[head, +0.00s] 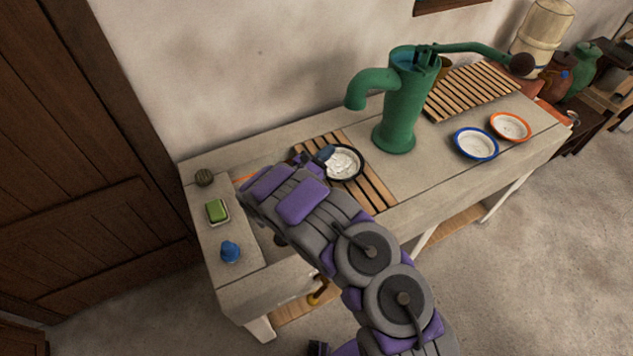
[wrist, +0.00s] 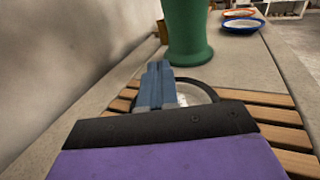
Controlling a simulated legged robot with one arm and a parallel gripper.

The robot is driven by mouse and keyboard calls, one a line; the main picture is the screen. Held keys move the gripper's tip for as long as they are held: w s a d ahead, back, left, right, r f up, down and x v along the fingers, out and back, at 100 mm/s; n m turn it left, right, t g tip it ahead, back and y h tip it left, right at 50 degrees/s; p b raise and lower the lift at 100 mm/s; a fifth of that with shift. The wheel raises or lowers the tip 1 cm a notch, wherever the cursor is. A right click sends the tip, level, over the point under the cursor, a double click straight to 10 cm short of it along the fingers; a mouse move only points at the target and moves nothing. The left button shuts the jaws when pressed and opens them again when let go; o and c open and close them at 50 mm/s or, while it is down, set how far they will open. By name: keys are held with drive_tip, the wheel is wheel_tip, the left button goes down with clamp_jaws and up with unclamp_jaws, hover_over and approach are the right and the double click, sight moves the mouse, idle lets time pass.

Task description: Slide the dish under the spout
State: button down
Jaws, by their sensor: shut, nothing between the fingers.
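A dish with a dark rim and pale inside (head: 344,163) lies on the wooden slats (head: 372,186) over the sink. The green pump (head: 400,110) stands just beyond it, and its spout (head: 357,98) hangs above the slats area, near the dish in the head view. My gripper (head: 325,153) is shut, with its fingertips at the dish's left side. In the wrist view my gripper (wrist: 158,72) covers much of the dish (wrist: 207,92), so whether it touches the dish cannot be told.
A blue-rimmed dish (head: 475,143) and an orange-rimmed dish (head: 510,126) sit right of the pump. A slatted rack (head: 470,90) lies behind them. A green sponge (head: 217,210), a blue item (head: 230,251) and a dark round item (head: 204,177) are at the left end. The wall runs close behind.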

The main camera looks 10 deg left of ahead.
drive_tip(key=v, duration=0.6)
wheel_tip(320, 180, down, 10)
drive_tip(key=b, duration=0.2)
drive_tip(key=shift+w+d+b, duration=0.3)
drive_tip(key=shift+w+d, duration=0.1)
drive_tip(key=shift+d, duration=0.05)
drive_tip(key=shift+d, duration=0.1)
